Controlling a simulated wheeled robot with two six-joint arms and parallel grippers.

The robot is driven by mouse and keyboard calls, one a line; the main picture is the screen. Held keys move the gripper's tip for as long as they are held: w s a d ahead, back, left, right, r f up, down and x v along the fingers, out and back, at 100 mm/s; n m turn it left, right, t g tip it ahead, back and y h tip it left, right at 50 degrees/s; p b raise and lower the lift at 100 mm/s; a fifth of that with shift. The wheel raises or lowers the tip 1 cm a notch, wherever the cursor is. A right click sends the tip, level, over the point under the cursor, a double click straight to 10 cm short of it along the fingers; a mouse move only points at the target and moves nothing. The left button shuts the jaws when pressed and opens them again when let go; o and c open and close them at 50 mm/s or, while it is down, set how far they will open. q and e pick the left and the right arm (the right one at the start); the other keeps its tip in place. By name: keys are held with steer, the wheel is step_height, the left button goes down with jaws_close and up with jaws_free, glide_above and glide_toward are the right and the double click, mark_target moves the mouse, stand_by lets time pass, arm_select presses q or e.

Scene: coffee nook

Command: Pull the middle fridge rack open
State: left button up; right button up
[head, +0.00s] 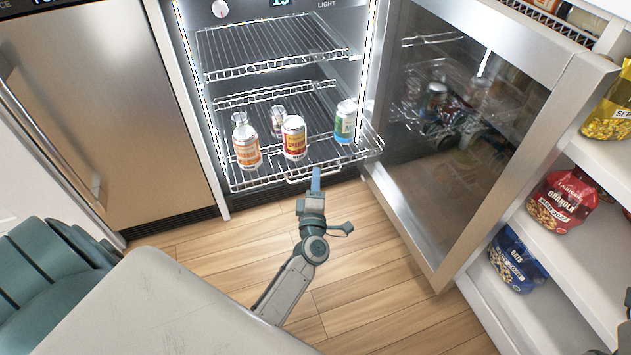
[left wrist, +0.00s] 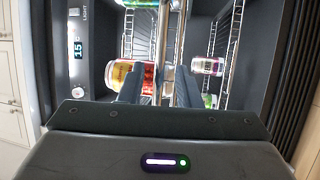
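The fridge stands open in the head view. A wire rack (head: 270,165) holding several cans sticks out past the cabinet front, below an empty upper rack (head: 265,50). Whether another rack lies under it is hidden. A small wire handle (head: 300,178) shows at its front edge. My left gripper (head: 315,180) is at this front edge, beside the handle. In the left wrist view, the fingers of my left gripper (left wrist: 160,88) stand apart, with a metal bar (left wrist: 180,45) between or just beyond them; contact cannot be told. My right gripper is not in view.
On the rack are an orange can (head: 246,148), a red can (head: 294,138) and a green-blue can (head: 345,121). The glass fridge door (head: 470,130) stands open at right. Snack shelves (head: 560,240) lie beyond it. A pale counter (head: 150,310) fills the lower left.

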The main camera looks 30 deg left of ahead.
arm_select(q)
steer(key=v, duration=1.1)
steer(key=shift+p, duration=0.35)
steer(key=shift+w+a, duration=0.1)
